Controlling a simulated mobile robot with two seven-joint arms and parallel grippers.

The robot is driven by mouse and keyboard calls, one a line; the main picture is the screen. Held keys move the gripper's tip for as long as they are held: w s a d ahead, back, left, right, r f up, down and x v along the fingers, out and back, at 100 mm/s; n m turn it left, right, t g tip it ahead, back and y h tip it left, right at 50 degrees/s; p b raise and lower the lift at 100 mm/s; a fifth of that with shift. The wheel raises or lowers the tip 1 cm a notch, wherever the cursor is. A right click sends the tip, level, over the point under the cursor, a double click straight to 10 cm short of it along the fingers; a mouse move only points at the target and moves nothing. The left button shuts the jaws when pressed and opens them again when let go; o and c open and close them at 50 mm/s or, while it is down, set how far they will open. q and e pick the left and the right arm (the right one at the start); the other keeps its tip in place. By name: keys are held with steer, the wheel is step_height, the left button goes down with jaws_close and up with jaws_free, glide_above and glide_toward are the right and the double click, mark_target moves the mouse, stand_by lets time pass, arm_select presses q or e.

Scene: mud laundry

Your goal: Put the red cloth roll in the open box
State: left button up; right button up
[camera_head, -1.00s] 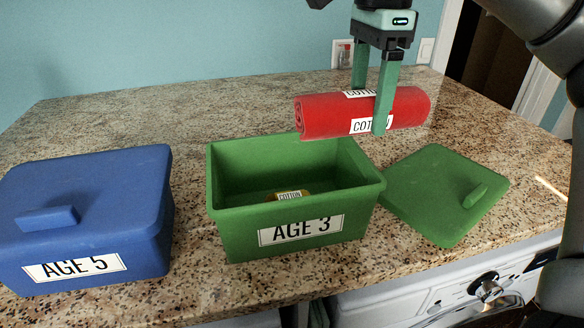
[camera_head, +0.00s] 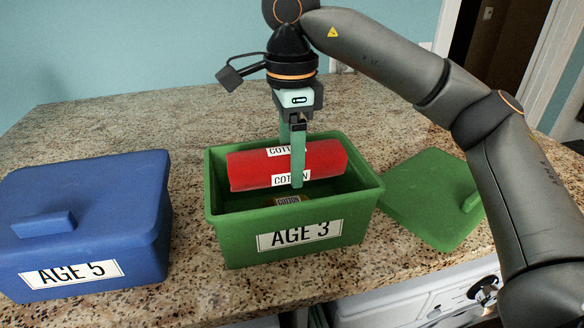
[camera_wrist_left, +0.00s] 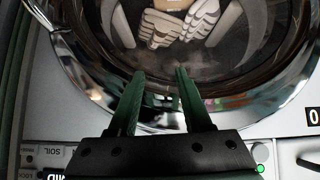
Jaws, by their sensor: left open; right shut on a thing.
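The red cloth roll (camera_head: 245,172) carries white COTTON labels and lies level across the mouth of the open green box (camera_head: 230,240), labelled AGE 3. My right gripper (camera_head: 298,180) is shut on the roll near its middle, from above. The roll appears to be at about rim height, inside the box's outline; I cannot tell whether it touches the walls. My left gripper (camera_wrist_left: 158,88) is open and empty in the left wrist view, in front of a round washer door (camera_wrist_left: 235,75).
A closed blue box (camera_head: 80,235) labelled AGE 5 stands to the left. A green lid (camera_head: 425,205) lies on the granite counter (camera_head: 130,115) to the right, partly behind my right arm. The counter behind the boxes is clear. A washer (camera_head: 400,305) is below the front edge.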

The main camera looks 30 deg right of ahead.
step_height(320, 180, down, 2)
steer(key=shift+d+f, duration=0.1)
steer(key=shift+f, duration=0.1)
steer(key=shift+f+b, duration=0.45)
steer(key=shift+f, duration=0.2)
steer(key=o, duration=1.5)
steer(key=shift+c, duration=0.2)
steer(key=shift+r, duration=0.1)
steer(key=shift+r+p, duration=0.5)
steer(key=shift+r, duration=0.05)
step_height(320, 180, up, 12)
